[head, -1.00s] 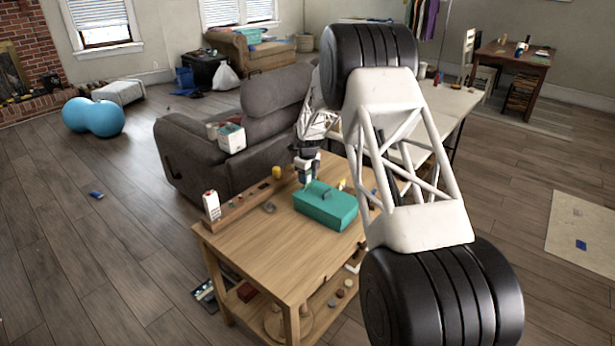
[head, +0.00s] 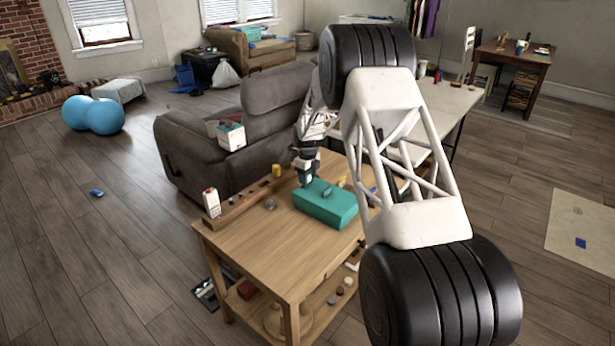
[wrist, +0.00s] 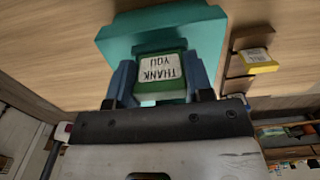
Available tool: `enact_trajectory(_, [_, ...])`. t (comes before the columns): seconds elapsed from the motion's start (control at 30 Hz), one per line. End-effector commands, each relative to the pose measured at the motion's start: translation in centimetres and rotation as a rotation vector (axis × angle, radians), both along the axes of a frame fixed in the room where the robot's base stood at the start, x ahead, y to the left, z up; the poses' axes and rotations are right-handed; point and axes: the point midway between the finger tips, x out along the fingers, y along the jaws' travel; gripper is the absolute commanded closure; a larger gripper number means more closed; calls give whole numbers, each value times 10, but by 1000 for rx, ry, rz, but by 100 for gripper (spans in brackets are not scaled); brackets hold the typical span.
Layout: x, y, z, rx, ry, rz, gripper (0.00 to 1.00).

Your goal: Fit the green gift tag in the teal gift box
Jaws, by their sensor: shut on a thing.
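The teal gift box (head: 328,208) sits on the wooden table. It also shows at the top of the wrist view (wrist: 205,32). My gripper (head: 305,181) is at the box's far left edge, low over the table. In the wrist view, my gripper's blue fingers (wrist: 160,82) are shut on the green gift tag (wrist: 168,48), which has a white "THANK YOU" face. The tag overlaps the box in that view; I cannot tell whether it touches or enters it.
A grey item (head: 270,204) lies nearby. The table's front is clear. A grey sofa (head: 195,150) stands behind.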

Motion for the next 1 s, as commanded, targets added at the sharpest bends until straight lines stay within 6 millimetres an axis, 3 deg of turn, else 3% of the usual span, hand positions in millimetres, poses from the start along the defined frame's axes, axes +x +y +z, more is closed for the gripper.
enact_trajectory(0.2, [0, 0, -2, 0, 0, 0, 72])
enact_trajectory(0.23, [0, 0, -2, 0, 0, 0, 51])
enact_trajectory(0.43, [0, 0, -2, 0, 0, 0, 23])
enact_trajectory(0.77, [0, 0, -1, 0, 0, 0, 23])
enact_trajectory(1.0, [0, 0, 15, 0, -1, 0, 23])
